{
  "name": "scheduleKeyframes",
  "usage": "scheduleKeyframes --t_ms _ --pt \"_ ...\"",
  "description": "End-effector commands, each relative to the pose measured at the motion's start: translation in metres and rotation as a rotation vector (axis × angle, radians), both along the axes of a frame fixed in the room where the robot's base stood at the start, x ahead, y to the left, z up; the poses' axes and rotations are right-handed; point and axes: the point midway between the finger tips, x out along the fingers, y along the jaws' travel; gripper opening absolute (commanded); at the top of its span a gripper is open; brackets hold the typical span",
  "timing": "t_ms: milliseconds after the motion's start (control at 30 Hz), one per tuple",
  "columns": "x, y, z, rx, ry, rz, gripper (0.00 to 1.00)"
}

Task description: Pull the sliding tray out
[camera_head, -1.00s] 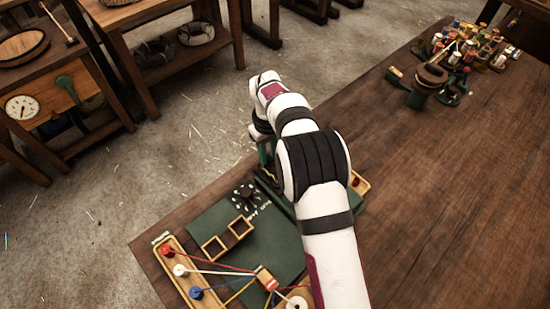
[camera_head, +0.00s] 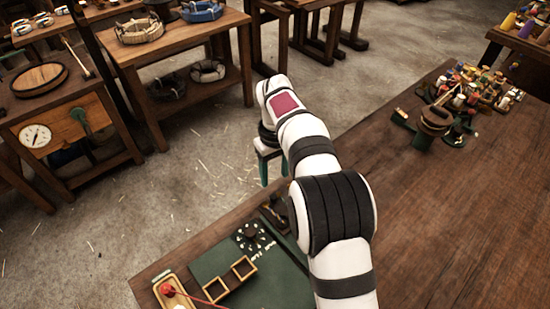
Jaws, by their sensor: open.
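My gripper (camera_head: 272,168) hangs at the end of my white and black arm, its two teal fingers apart and empty. In the picture it shows over the floor, just past the table's far edge; its height is hard to judge. Below it is a green board (camera_head: 228,262) on the table, with a dark round dial, two small square wooden frames (camera_head: 231,277) and a small dark fitting (camera_head: 274,210) at the back edge. I cannot tell which part is the sliding tray; my arm covers the board's right side.
A wooden holder (camera_head: 163,280) with a red knob and red cord stands left of the board. A dark green post (camera_head: 430,128) and several coloured spools (camera_head: 480,85) stand at the back right. The table's middle right (camera_head: 450,220) is clear.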

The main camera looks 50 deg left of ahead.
Motion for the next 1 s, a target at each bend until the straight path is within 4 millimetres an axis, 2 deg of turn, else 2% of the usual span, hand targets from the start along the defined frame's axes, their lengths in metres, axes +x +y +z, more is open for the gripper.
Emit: scheduleKeyframes --t_ms 100,233,400,667,1000 --pt "0.001 0.001 0.034 0.004 -0.003 0.0 0.57" --pt "0.001 0.0 0.059 0.002 -0.001 0.0 0.57" --pt "0.001 0.0 0.07 0.0 0.0 0.0 0.57" --pt "0.001 0.0 0.071 0.0 0.0 0.0 0.57" --pt "0.002 0.0 0.115 0.001 -0.002 0.001 0.57"
